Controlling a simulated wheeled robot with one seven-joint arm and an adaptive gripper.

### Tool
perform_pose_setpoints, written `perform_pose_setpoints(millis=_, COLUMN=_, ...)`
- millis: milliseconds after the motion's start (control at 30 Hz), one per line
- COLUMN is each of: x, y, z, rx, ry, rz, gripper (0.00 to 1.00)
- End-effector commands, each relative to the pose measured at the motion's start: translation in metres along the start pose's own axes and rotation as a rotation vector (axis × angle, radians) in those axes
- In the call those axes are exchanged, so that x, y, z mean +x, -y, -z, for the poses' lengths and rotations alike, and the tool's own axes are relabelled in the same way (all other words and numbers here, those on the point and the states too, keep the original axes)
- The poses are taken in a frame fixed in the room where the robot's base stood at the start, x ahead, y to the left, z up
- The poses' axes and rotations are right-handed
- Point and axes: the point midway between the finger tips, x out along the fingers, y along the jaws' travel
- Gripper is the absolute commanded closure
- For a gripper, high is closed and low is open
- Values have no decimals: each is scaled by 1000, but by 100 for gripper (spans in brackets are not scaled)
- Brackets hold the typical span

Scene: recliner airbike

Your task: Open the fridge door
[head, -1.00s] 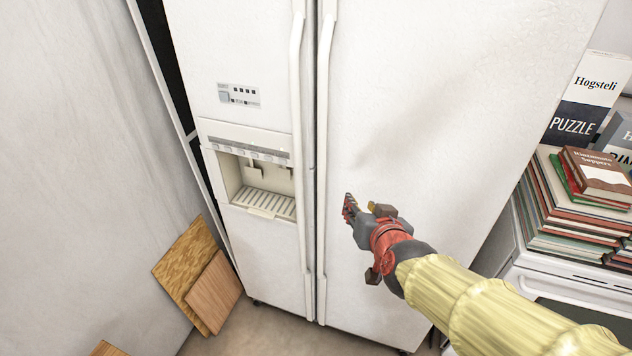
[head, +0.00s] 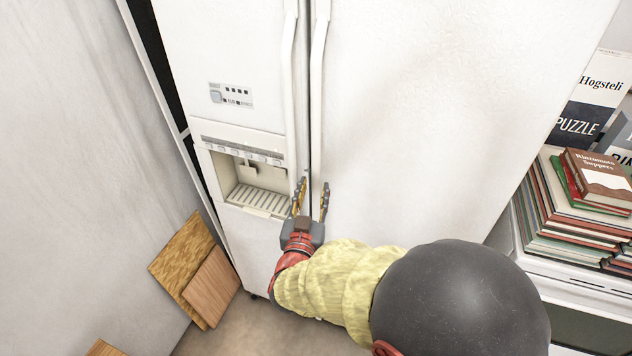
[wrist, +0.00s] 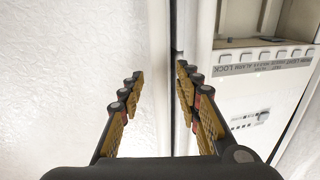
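The white fridge has a left door (head: 215,50) with a dispenser and a wide right door (head: 430,110); both look shut. The right door's long handle (head: 318,90) runs beside the left door's handle (head: 290,80), with a dark gap between them. My gripper (head: 312,190) is open at the handles, level with the dispenser. In the wrist view, the right door's handle (wrist: 158,60) shows between the open fingers of my gripper (wrist: 160,72). One finger is over the right door's side, the other near the gap and left handle (wrist: 206,40). Contact cannot be told.
A pale wall (head: 70,120) stands at the left, with wooden boards (head: 185,255) leaning low beside the fridge. A white stove (head: 570,285) bearing stacked books (head: 560,215) stands close on the right. Some floor shows below the fridge.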

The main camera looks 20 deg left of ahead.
Motion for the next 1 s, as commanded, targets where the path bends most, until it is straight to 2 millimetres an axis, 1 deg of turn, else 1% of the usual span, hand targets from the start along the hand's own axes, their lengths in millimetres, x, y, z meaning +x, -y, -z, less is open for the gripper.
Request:
perform_pose_setpoints(millis=33, x=8, y=-1, z=-2, rx=-1, ry=1, rz=-2, gripper=66)
perform_pose_setpoints(millis=100, x=19, y=-1, z=-2, rx=-1, ry=0, rz=-3, gripper=66)
perform_pose_setpoints(millis=300, x=37, y=-1, z=-1, rx=0, ry=0, rz=-1, gripper=66)
perform_pose_setpoints(millis=633, x=40, y=0, z=0, rx=0, ry=1, rz=1, gripper=66)
perform_pose_setpoints(millis=1000, x=40, y=0, z=0, rx=0, ry=1, rz=1, gripper=87)
